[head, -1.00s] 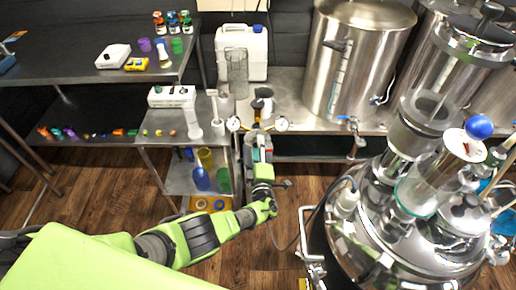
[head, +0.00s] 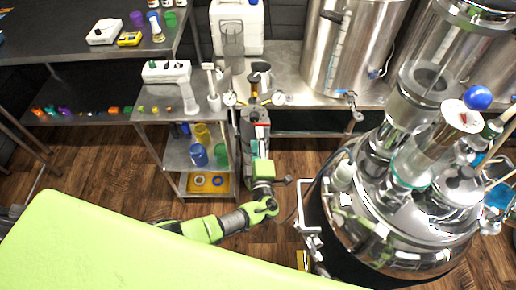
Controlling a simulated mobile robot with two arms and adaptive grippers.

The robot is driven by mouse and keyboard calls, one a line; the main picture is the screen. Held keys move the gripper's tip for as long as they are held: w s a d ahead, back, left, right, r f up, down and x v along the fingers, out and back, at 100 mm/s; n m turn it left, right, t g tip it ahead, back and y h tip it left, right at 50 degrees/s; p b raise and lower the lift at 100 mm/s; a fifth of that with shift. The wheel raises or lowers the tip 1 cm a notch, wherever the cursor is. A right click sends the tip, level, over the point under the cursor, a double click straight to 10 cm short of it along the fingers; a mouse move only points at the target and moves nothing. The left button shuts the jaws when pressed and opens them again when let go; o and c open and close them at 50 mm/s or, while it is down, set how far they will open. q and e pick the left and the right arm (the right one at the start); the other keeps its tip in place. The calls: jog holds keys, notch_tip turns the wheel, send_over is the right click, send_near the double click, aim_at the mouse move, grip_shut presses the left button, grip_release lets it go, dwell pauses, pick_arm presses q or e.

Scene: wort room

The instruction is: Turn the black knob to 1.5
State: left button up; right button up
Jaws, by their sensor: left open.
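The black knob (head: 253,88) appears small and dark on a regulator between two round white gauges, the left gauge (head: 230,98) and the right gauge (head: 278,98). It is at the front edge of the steel bench. Its setting is too small to read. My left gripper (head: 254,109) is just below and in front of the knob, pointing towards it. It is open, with nothing seen between its fingers. I cannot tell whether the fingers touch the regulator. My right gripper is not in view.
A steel cart (head: 160,103) with cups on its lower shelf stands left of my left gripper. A large steel vessel with glass columns (head: 390,225) is close on the right. A clear jug (head: 231,45) and a white canister (head: 253,20) stand behind the gauges. Wooden floor shows below.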

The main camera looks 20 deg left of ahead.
pick_arm(q)
jog(key=v, duration=0.3)
jog(key=shift+s+d, duration=0.1)
jog(key=shift+s, duration=0.25)
jog(key=s+a+f+n+g+h, duration=0.1)
jog(key=s+a+f+n+g, duration=0.2)
jog(key=s+f+n, duration=0.5)
jog(key=s+a+f+n+g, duration=0.2)
jog(key=s+f+n+g, duration=0.25)
jog(key=f, duration=0.55)
jog(key=s+a+f+n+g+h, duration=0.1)
jog(key=s+a+f+n+g, duration=0.2)
jog(key=s+f+n, duration=0.45)
jog(key=s+f+n+g+h, duration=0.1)
jog(key=s+f+n, duration=0.3)
jog(key=s+n, duration=0.5)
jog(key=s+f+n+g+h, duration=0.1)
jog(key=s+f+n+g, duration=0.1)
jog(key=s+n, duration=0.8)
jog(key=s+f+n+g+h, duration=0.1)
jog(key=s+f+n+h, duration=0.1)
jog(key=s+f+n, duration=0.3)
jog(key=s+n, duration=0.4)
jog(key=n, duration=0.2)
jog(key=shift+s+a+f+n+g, duration=0.25)
jog(key=shift+s+f+n+g, duration=0.05)
jog(key=shift+f+g, duration=0.1)
